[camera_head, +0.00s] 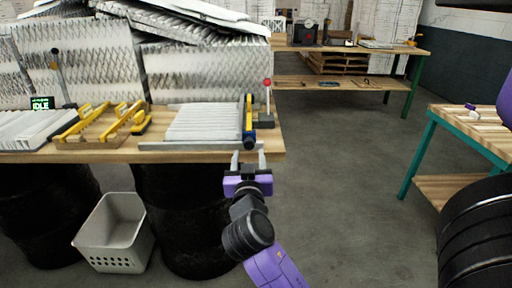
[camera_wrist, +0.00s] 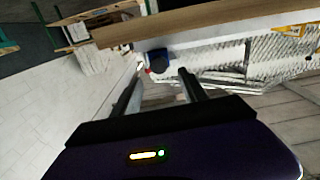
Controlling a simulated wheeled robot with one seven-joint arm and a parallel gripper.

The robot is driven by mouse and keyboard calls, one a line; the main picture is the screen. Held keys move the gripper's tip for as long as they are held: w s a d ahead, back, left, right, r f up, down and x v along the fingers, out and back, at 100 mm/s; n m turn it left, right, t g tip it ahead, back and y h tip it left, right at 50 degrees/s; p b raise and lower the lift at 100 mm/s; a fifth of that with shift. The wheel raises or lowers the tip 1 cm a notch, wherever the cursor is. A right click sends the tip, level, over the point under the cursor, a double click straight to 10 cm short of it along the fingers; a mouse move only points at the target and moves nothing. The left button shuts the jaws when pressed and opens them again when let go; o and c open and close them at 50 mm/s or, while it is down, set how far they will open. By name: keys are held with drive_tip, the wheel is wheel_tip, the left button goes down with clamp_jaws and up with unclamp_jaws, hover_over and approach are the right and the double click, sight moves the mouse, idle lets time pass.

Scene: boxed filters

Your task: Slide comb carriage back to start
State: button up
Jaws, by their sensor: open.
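The comb carriage (camera_head: 248,122) is a narrow yellow and blue upright piece at the right end of a grey rail (camera_head: 190,146) along the bench's front edge. A white pleated filter pack (camera_head: 204,122) lies just left of it. My gripper (camera_head: 248,158) is open and empty at the bench's front edge, just below the carriage. In the wrist view, a dark blue rounded part (camera_wrist: 158,60), apparently of the carriage, lies beyond and between my open fingertips (camera_wrist: 161,76). I cannot tell whether they touch it.
A red-topped post (camera_head: 267,100) stands right of the carriage. Yellow racks (camera_head: 103,125), another pleated pack (camera_head: 32,130) and an IDLE display (camera_head: 41,103) are at left. A grey bin (camera_head: 115,232) and black drums stand below.

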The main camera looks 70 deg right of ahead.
sight(249, 145)
drive_tip(key=x, duration=0.4)
drive_tip(key=p+x, duration=0.1)
drive_tip(key=x, duration=0.2)
drive_tip(key=shift+d+f+p, duration=0.25)
drive_tip(key=shift+d+p, duration=0.05)
drive_tip(key=shift+d, duration=0.15)
clamp_jaws()
drive_tip(key=shift+w, duration=0.1)
idle(1.0)
